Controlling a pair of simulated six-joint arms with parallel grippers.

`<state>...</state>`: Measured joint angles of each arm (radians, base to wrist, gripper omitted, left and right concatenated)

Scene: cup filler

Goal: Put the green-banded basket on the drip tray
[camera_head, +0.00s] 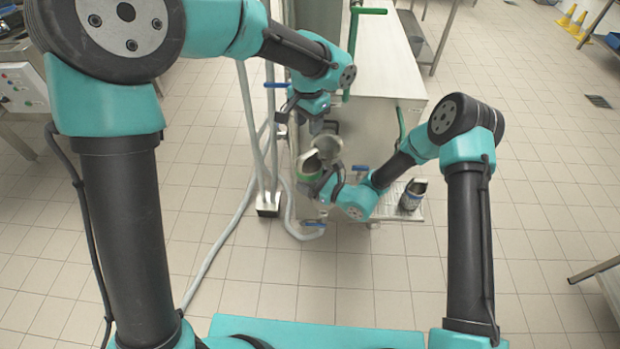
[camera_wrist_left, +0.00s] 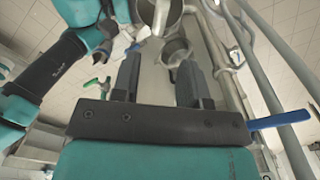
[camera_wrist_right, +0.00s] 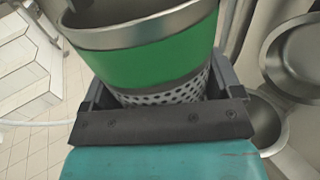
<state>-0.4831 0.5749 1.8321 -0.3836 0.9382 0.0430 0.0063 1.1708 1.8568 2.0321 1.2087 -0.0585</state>
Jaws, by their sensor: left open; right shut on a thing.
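The green-banded basket (camera_head: 309,169) is a metal cup with a green band and, in the right wrist view (camera_wrist_right: 150,62), a perforated lower part. My right gripper (camera_wrist_right: 160,95) is shut on it, with one finger on each side, and holds it beside the machine. A pale ridged tray (camera_head: 421,212), which looks like the drip tray, lies low at the right of the machine.
A metal bowl (camera_head: 328,147) is just behind the green-banded basket. The machine's pale housing (camera_head: 375,60) stands behind my grippers. Grey pipes (camera_head: 262,135) and a hose run down its left side. Blue valve handles (camera_head: 275,85) stick out nearby.

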